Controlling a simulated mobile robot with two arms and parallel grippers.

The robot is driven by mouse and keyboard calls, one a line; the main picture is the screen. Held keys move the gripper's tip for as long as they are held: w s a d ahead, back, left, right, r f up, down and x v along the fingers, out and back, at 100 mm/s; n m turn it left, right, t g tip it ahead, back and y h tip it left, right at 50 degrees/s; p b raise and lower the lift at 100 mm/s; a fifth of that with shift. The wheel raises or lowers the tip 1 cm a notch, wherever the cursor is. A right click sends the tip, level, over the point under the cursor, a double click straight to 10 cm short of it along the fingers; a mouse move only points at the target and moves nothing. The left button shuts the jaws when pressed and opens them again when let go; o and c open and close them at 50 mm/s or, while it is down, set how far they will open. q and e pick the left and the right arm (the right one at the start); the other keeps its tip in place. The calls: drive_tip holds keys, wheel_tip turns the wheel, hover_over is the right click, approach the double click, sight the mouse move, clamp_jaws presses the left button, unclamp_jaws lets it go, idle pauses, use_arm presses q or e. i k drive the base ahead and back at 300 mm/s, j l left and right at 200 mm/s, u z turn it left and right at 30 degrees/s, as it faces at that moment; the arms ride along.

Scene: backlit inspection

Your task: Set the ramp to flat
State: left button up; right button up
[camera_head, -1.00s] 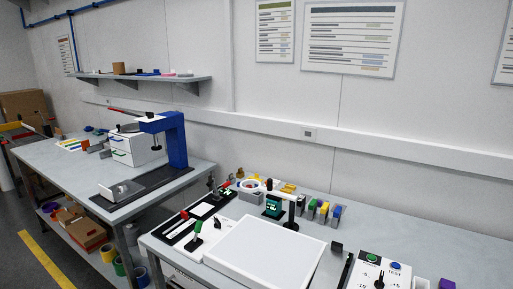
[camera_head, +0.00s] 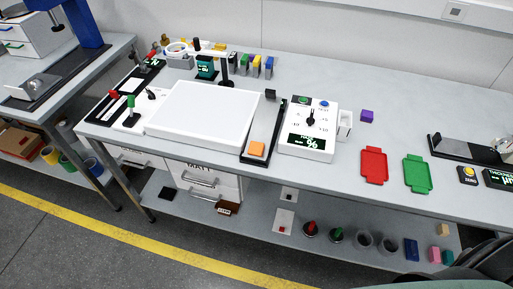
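A long, narrow dark track with a grey surface, which looks like the ramp (camera_head: 264,129), lies on the bench right of a white panel. An orange block (camera_head: 257,149) sits at its near end, and a small black piece stands at its far end. I cannot tell its tilt from this view. Right beside it is a white control box (camera_head: 307,130) with a green button, a blue button, a black knob (camera_head: 311,118) amid printed marks, and a dark display with green-white text ending in a % sign. Neither gripper is in view.
The large white panel (camera_head: 204,115) fills the bench to the left. Dark rounded shapes, unclear, fill the lower right corner. The bench behind the trays is clear.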

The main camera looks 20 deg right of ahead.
sight(262, 130)
drive_tip(key=k+l, duration=0.1)
drive_tip(key=l, duration=0.35)
drive_tip(key=k+l+u, duration=0.15)
drive_tip(key=l, duration=0.7)
drive_tip(key=k+l+u, duration=0.15)
drive_tip(key=l, duration=0.25)
drive_tip(key=k+l, duration=0.15)
drive_tip(key=l, duration=0.3)
drive_tip(key=k+l+u, duration=0.15)
drive_tip(key=l, duration=0.25)
